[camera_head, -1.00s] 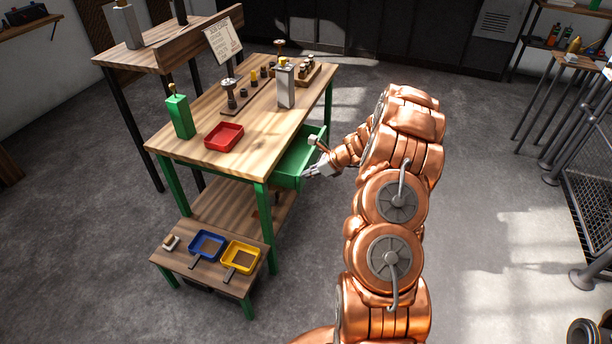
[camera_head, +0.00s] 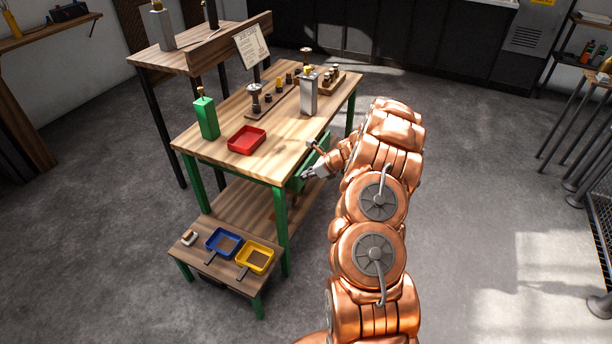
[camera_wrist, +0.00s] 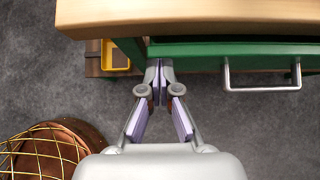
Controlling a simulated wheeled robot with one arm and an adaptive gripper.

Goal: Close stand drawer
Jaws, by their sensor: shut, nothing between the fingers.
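The wooden stand (camera_head: 225,155) has green legs and a green drawer (camera_head: 314,160) under its top, on the side facing my arm. The drawer is mostly hidden by my gripper and the stand top. In the wrist view the green drawer front (camera_wrist: 200,50) shows just past the tabletop edge (camera_wrist: 200,15), with a metal bar handle (camera_wrist: 262,88) on the right. My gripper (camera_head: 306,175) is shut and empty. In the wrist view its fingertips (camera_wrist: 158,68) are at the left end of the drawer front, left of the handle; contact is unclear.
On the stand are a red tray (camera_head: 247,140), a green bottle-like block (camera_head: 206,118) and a grey block (camera_head: 308,95). A low bench (camera_head: 207,265) holds blue (camera_head: 224,242) and yellow (camera_head: 255,258) trays. A wire basket (camera_wrist: 45,150) is at lower left in the wrist view.

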